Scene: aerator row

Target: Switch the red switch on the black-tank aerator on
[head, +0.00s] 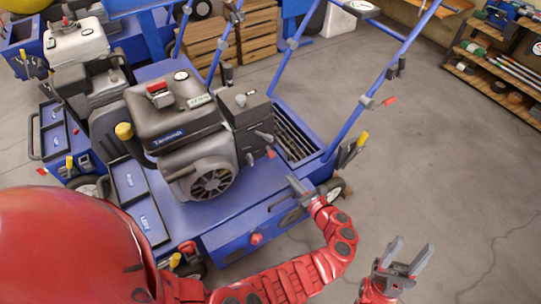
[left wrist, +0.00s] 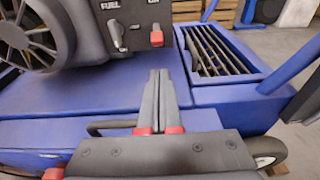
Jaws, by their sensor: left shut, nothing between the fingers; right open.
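The black-tank aerator (head: 185,125) stands in the middle of the head view, with a black fuel tank on its engine above a blue deck. A small red switch (head: 271,154) is at the engine's lower right side. In the left wrist view the red switch (left wrist: 156,38) hangs at the engine's lower edge, beside a grey fuel lever (left wrist: 116,34). My left gripper (head: 293,182) is shut and empty over the deck's front edge, below the switch and apart from it. Its fingertips (left wrist: 159,74) point toward the engine. My right gripper (head: 407,256) is open and empty over the floor.
A white-tank aerator (head: 76,42) stands close on the left. Blue handle bars (head: 355,122) rise behind the slatted bay (head: 294,138). Wooden crates (head: 205,42) stand at the back and a shelf (head: 505,75) at the right. The floor (head: 445,155) on the right is clear.

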